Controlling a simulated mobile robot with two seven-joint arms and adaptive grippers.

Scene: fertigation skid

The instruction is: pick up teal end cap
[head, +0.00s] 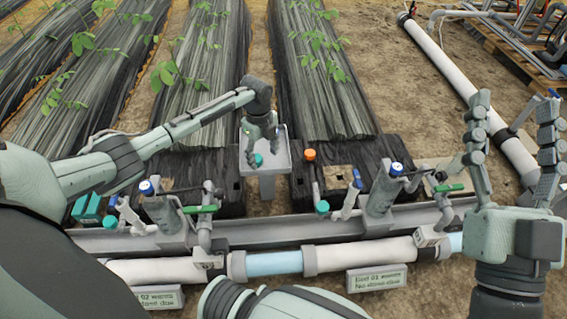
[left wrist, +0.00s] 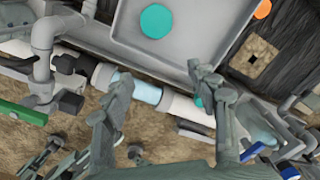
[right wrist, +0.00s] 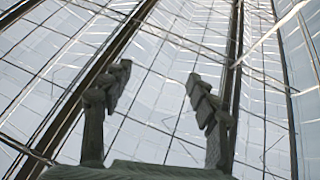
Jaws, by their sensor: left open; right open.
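A round teal end cap (head: 258,159) lies in a grey tray (head: 284,168) at the middle of the head view. The cap also shows whole in the left wrist view (left wrist: 156,21), on the bare tray floor near the top edge. My left gripper (head: 261,148) points down over the tray, its fingers apart and empty; in the left wrist view the fingers (left wrist: 160,82) are below the cap in the picture, not touching it. My right gripper (head: 513,105) is raised at the right, fingers up, open and empty. The right wrist view shows its fingers (right wrist: 157,76) against the glazed roof.
An orange cap (head: 309,154) stands right of the tray. Another teal cap (head: 322,207) sits on the pipework in front. Valves with green handles (head: 200,209) and blue knobs (head: 146,187) line the rail. A white pipe (head: 445,68) lies on bare soil at right.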

